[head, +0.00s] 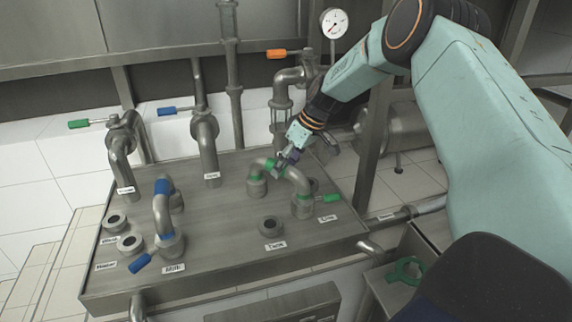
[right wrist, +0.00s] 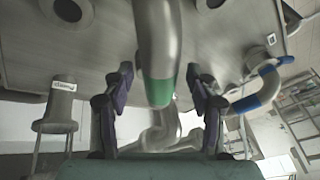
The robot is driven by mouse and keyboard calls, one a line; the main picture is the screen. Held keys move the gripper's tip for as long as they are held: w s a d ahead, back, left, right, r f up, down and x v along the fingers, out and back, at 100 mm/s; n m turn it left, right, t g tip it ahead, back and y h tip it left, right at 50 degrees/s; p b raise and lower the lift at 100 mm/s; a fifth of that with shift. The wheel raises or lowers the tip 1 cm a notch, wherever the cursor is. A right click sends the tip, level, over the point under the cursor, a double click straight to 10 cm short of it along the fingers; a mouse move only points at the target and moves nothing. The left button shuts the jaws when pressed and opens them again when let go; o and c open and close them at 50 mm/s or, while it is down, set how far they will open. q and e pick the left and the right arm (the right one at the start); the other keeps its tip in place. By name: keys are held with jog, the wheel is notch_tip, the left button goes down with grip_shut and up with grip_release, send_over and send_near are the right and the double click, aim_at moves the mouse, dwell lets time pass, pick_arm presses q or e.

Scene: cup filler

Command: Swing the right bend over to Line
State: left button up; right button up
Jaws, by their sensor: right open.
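The right bend (head: 296,178) is a grey U-shaped pipe with green bands. It stands upright on the steel panel, one end at a rear port and the other end at a front collar left of the Line label (head: 328,218). My right gripper (head: 287,156) is at the top of the bend, open. In the right wrist view the green-banded pipe (right wrist: 158,92) lies between the two open fingers (right wrist: 160,100), with gaps on both sides. Whether a finger touches it I cannot tell. An open port (head: 270,225) sits by the Tank label (head: 275,245). My left gripper is not in view.
A blue-banded bend (head: 163,215) stands at left by the Milk label, with open ports (head: 130,243) beside it. Vertical pipes with coloured handles and a gauge (head: 334,23) rise behind. A green handle (head: 328,198) is close to the bend's right. A green wrench-like part (head: 405,271) lies at lower right.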

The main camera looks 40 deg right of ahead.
jog(key=v, duration=1.2)
jog(key=shift+f, duration=0.1)
jog(key=shift+c, duration=0.4)
dwell(0.7)
